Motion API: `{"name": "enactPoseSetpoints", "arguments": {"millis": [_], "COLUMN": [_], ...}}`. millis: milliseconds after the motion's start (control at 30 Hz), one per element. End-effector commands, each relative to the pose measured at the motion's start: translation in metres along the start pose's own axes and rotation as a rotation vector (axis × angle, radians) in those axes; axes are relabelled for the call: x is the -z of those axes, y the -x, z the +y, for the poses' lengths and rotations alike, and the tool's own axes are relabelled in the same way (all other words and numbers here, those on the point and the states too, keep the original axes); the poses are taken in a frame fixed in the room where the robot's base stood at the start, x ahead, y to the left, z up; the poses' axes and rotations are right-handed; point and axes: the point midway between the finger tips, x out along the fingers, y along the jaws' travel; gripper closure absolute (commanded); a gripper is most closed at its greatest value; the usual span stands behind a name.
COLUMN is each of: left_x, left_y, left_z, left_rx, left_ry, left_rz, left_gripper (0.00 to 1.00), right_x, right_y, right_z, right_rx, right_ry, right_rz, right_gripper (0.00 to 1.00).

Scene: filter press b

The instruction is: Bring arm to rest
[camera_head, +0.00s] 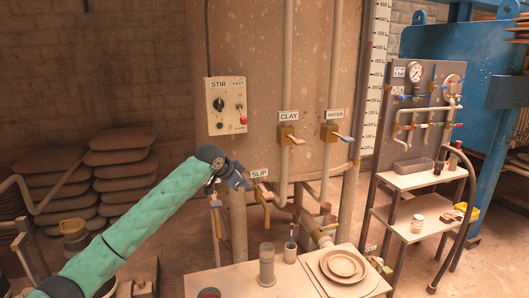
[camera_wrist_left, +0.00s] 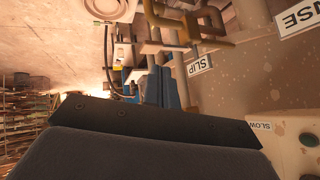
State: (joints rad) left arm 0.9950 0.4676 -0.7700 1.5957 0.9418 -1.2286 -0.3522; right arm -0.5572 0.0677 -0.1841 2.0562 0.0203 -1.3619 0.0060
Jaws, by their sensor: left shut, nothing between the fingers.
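My left arm in its green sleeve (camera_head: 135,225) reaches up from the lower left in the head view. I cannot tell whether the gripper touches the valve. My right gripper is not in view.
A table with a cup (camera_head: 267,264), a brush pot (camera_head: 290,252) and stacked round plates (camera_head: 343,265) stands below. The STIR control box (camera_head: 227,106) and the CLAY (camera_head: 289,135) and WATER (camera_head: 336,132) valves are on the tank. A gauge rack (camera_head: 420,115) stands right.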

Motion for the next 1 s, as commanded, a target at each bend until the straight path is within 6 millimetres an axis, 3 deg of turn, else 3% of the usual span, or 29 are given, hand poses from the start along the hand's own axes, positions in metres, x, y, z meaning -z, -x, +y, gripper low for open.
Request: {"name": "enactPoseSetpoints", "arguments": {"millis": [300, 467, 767, 1000], "left_x": [0.033, 0.033, -0.005, -0.066], "left_y": [0.056, 0.068, 0.058, 0.035], "left_z": [-0.029, -0.026, 0.002, 0.043], "left_rx": [0.233, 0.321, 0.403, 0.437], "left_ry": [0.059, 0.112, 0.224, 0.333], "left_rz": [0.019, 0.037, 0.042, 0.014], "left_gripper": [1.00, 1.00, 1.00, 1.00], "right_x": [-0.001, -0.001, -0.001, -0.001], "right_y": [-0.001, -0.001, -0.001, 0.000], "right_z": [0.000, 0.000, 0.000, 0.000], "right_rx": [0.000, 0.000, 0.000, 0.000], "right_ry": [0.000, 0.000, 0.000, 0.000], "right_rz": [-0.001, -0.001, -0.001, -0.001], "right_gripper": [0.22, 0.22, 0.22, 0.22]}}
